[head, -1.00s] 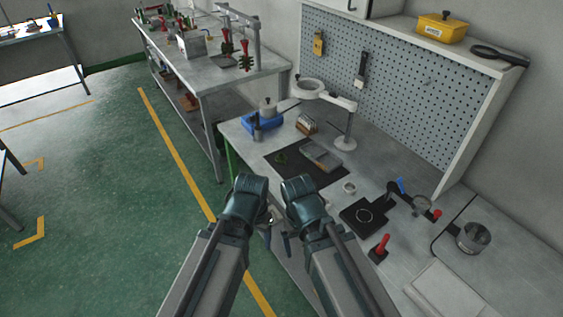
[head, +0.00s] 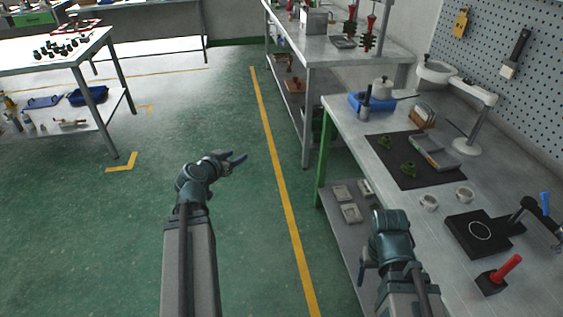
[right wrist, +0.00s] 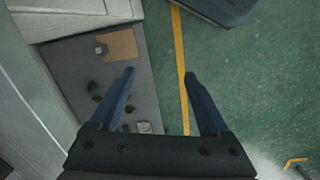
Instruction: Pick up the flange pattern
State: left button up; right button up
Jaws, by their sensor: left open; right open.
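Two small green wax pieces lie on the black mat (head: 392,172) on the workbench. One piece (head: 386,141) is near the mat's back left, the other (head: 409,169) nearer its middle. I cannot tell surely which is the flange pattern. My left gripper (head: 238,158) is open and empty over the green floor, left of the bench. My right gripper (head: 364,272) is low at the bench's front left edge, apart from both pieces.
A lower shelf (head: 340,232) holds small items.

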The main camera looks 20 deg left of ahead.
aim_at(385, 142)
jog(key=i+j, duration=0.1)
jog(key=j, duration=0.2)
jog(key=i+j, duration=0.15)
jog(key=j, duration=0.15)
jog(key=i+j, duration=0.1)
jog(key=j, duration=0.2)
jog(key=i+j, duration=0.1)
jog(key=j, duration=0.2)
jog(key=j+z, duration=0.15)
jog(key=z, duration=0.15)
jog(key=i+j+z, duration=0.1)
jog(key=z, duration=1.3)
